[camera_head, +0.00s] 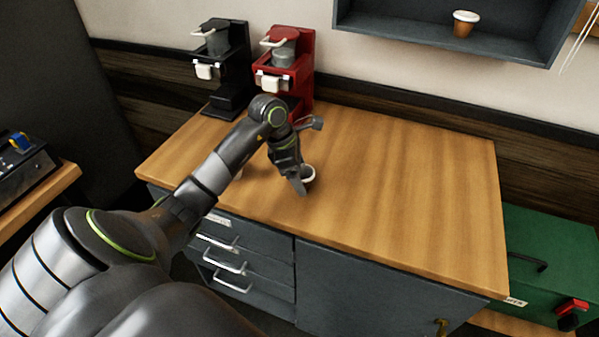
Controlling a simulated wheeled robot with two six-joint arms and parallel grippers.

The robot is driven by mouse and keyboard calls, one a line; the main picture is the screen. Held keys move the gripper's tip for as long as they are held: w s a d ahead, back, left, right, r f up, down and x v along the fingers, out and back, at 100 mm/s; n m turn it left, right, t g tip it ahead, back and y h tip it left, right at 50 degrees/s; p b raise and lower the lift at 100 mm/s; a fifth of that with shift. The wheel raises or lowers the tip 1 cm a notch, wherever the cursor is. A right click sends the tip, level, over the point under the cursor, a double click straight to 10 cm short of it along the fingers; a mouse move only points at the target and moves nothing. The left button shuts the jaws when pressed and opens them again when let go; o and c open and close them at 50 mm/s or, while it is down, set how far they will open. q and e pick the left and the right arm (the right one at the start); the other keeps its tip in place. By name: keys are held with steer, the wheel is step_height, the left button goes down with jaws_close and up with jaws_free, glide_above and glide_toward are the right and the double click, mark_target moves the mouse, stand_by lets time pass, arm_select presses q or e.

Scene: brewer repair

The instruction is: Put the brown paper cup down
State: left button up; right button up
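A cup with a pale rim (309,174) is at my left gripper (300,184), low over or on the wooden counter. The gripper hides most of it, so its colour and whether it touches the counter cannot be told. The gripper points down with a finger in front of the cup; whether the fingers are closed on it is hidden. A brown cup with a white top (464,24) stands on the wall shelf at the upper right. My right gripper is not in view.
A black brewer (232,70) and a red brewer (300,60) stand at the counter's back left. The wooden counter (410,190) is clear on the right. A green box (550,250) stands beyond its right edge.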

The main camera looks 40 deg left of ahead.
arm_select(q)
steer(key=shift+r, duration=0.15)
steer(key=shift+a+r, duration=0.2)
steer(key=shift+r, duration=0.15)
steer(key=b+v, duration=0.3)
steer(key=v, duration=0.8)
